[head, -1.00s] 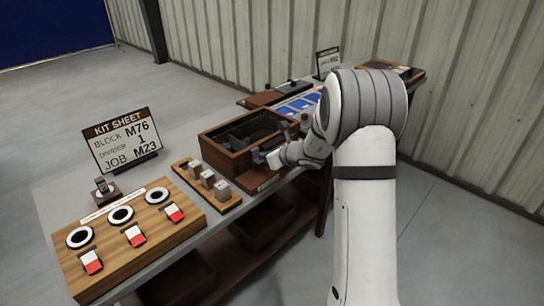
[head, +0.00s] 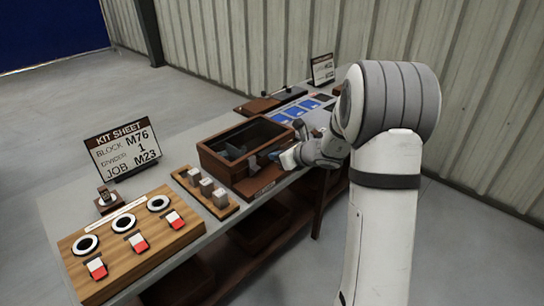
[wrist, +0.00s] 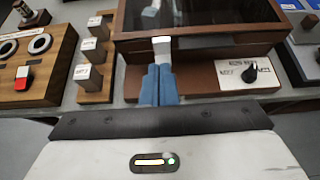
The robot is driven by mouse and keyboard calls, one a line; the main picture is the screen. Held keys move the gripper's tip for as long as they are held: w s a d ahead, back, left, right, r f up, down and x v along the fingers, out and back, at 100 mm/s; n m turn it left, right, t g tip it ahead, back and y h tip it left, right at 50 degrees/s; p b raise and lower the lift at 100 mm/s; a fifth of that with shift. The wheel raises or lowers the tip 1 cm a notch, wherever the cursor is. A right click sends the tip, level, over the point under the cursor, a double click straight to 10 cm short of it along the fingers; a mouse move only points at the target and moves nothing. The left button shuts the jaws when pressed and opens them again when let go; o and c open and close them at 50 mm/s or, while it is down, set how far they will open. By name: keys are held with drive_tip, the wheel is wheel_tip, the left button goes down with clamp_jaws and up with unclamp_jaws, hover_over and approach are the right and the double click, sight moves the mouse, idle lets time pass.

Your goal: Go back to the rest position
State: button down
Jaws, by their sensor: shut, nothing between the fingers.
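My gripper (head: 279,156) is at the front right of the wooden box (head: 209,160), above the bench's front edge. In the wrist view its two blue fingers (wrist: 159,85) are together with nothing between them. They point toward the front wall of the box (wrist: 205,43). A small pale square shows just beyond the fingertips; I cannot tell what it belongs to. My arm reaches in from the right in the head view.
A black knob (wrist: 250,73) sits beside the fingers. Grey blocks stand on a wooden strip (head: 229,210). A switch panel (head: 115,246), kit sheet sign (head: 122,150) and blue-pocketed tray (head: 281,117) share the bench. Open floor (head: 455,250) lies at right.

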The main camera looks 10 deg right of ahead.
idle(0.3)
drive_tip(key=s+a+r+n+g, duration=0.3)
drive_tip(key=s+a+n, duration=0.1)
drive_tip(key=s+n, duration=0.45)
drive_tip(key=s+a+r+n+g, duration=0.35)
drive_tip(key=s+n, duration=0.35)
drive_tip(key=s, duration=0.3)
drive_tip(key=s+d+n+h, duration=0.3)
drive_tip(key=s+n, duration=0.3)
drive_tip(key=s, duration=0.2)
drive_tip(key=s+d+f+n+h, duration=0.1)
drive_tip(key=s+d+n+h, duration=0.2)
drive_tip(key=s+n, duration=0.4)
drive_tip(key=shift+s+g+h, duration=0.45)
drive_tip(key=shift+s+h, duration=0.05)
drive_tip(key=shift+s, duration=0.75)
drive_tip(key=shift+n, duration=0.25)
